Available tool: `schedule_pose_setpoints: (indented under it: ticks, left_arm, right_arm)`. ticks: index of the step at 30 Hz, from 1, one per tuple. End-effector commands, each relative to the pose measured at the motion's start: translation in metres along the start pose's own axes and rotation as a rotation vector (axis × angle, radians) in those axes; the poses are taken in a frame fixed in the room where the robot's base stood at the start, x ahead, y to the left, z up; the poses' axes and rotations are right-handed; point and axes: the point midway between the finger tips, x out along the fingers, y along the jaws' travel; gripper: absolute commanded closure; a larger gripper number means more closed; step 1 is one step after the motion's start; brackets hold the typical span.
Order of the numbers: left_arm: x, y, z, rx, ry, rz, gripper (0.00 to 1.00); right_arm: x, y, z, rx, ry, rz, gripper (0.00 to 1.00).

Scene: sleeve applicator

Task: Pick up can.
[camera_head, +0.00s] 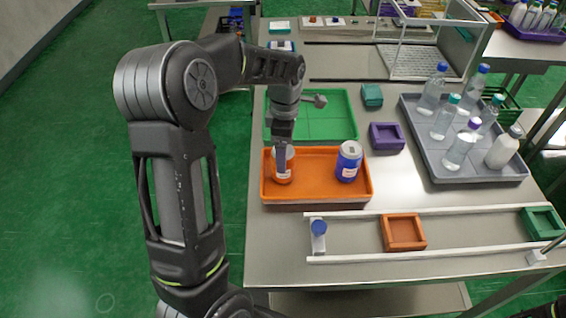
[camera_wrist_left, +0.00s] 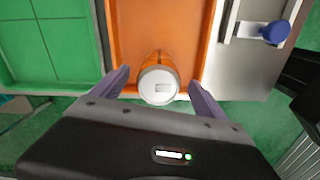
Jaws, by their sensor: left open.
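An orange can (camera_head: 283,170) stands upright in the left part of the orange tray (camera_head: 318,187). A blue can (camera_head: 348,165) stands upright in the right part of the same tray. My left gripper (camera_head: 282,165) is over the orange can and hides part of it. In the left wrist view the can's pale top (camera_wrist_left: 158,85) shows between the two spread fingers of the left gripper (camera_wrist_left: 157,84), with a gap on each side. The can stands in the orange tray (camera_wrist_left: 187,30) there too. My right gripper is not in view.
A green tray (camera_head: 345,118) lies behind the orange tray. A grey tray (camera_head: 440,166) with several bottles is at the right. A rail with an orange box (camera_head: 403,232) runs along the front. A purple box (camera_head: 387,137) stands between the trays.

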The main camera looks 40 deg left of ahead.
Motion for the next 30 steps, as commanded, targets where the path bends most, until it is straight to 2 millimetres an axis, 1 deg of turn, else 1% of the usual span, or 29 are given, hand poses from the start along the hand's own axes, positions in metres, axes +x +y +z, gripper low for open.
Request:
schedule_pose_setpoints:
  ticks: [7, 10, 15, 18, 21, 30]
  left_arm:
    - [0.0, 0.0, 0.0, 0.0, 0.0, 0.0, 0.16]
    - [0.006, 0.0, 0.0, 0.0, 0.001, -0.002, 0.16]
    - [0.028, 0.0, -0.001, 0.0, 0.002, -0.005, 0.16]
    - [0.043, 0.001, -0.001, 0.0, 0.002, -0.002, 0.16]
    - [0.051, 0.001, -0.001, 0.0, 0.001, -0.001, 0.16]
    - [0.052, 0.001, -0.001, 0.0, 0.0, 0.001, 0.16]
  right_arm:
    - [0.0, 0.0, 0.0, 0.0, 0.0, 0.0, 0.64]
    - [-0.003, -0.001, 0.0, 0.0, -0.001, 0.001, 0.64]
    - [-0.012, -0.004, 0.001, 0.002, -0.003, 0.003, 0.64]
    - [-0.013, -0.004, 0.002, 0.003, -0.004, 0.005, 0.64]
    - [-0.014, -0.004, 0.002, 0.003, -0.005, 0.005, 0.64]
    - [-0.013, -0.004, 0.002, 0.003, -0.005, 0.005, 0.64]
